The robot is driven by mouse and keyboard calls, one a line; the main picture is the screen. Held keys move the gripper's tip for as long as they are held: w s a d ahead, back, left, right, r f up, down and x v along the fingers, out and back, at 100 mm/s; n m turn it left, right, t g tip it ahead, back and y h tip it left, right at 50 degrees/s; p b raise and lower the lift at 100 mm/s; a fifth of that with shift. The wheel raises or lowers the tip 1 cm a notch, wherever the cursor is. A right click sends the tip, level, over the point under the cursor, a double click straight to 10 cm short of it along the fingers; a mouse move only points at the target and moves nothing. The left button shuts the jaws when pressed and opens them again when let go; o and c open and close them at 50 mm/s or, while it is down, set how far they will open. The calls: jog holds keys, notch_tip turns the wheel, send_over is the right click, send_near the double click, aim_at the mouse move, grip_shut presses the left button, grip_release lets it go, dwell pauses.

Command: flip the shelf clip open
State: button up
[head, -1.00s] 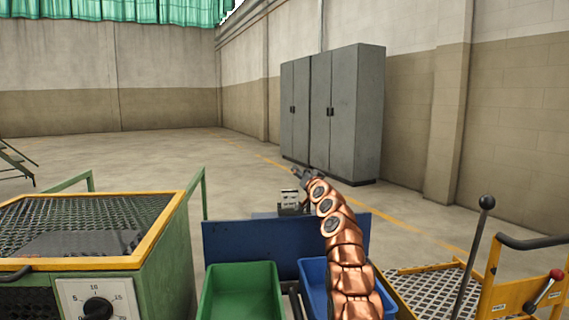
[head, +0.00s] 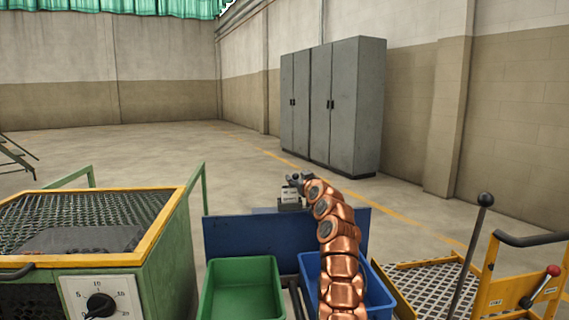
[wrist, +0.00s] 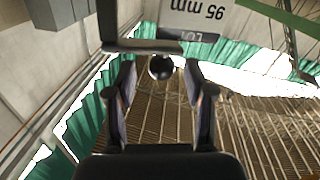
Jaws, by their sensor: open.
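My gripper (wrist: 160,80) is open in the wrist view, with one finger on each side of a dark round knob (wrist: 161,67). The knob shows between the fingertips, with a gap on both sides. It sits at a dark bar (wrist: 150,46), which looks like part of the shelf clip; how they join is unclear. A white label card (wrist: 205,16) reading "95 mm" and "LOT" appears upside down beyond the bar. In the head view my gripper (head: 297,181) is just above the small white card (head: 290,195) on its dark holder; the knob is too small to make out there.
A blue panel (head: 250,240) stands below the card. Green (head: 240,305) and blue (head: 375,290) bins stand in front of it. A green, yellow-rimmed mesh-topped unit (head: 165,232) is at left, a yellow trolley (head: 500,280) at right. Grey cabinets (head: 345,105) stand far behind.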

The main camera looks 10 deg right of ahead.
jog(key=shift+s+d+f, duration=0.1)
jog(key=shift+s+d, duration=0.05)
jog(key=shift+s, duration=1.2)
jog(key=shift+s+d+b, duration=0.3)
jog(key=shift+s, duration=0.65)
jog(key=m+g+y+p, duration=0.2)
jog(key=m+g+p, duration=0.35)
jog(key=p, duration=0.45)
send_near(297, 177)
jog(key=shift+a+r, duration=0.9)
jog(key=shift+r, duration=0.9)
jog(key=s+a+r+g+p, duration=0.2)
jog(key=s+a+p, duration=0.1)
jog(key=s, duration=0.4)
jog(key=s+a+r+n+g+y+p, duration=0.1)
jog(key=s+a+r+g+p, duration=0.1)
jog(key=s+a, duration=0.4)
jog(key=shift+s+a+g+p, duration=0.25)
jog(key=shift+s+g+p, duration=0.25)
jog(key=shift+s, duration=0.45)
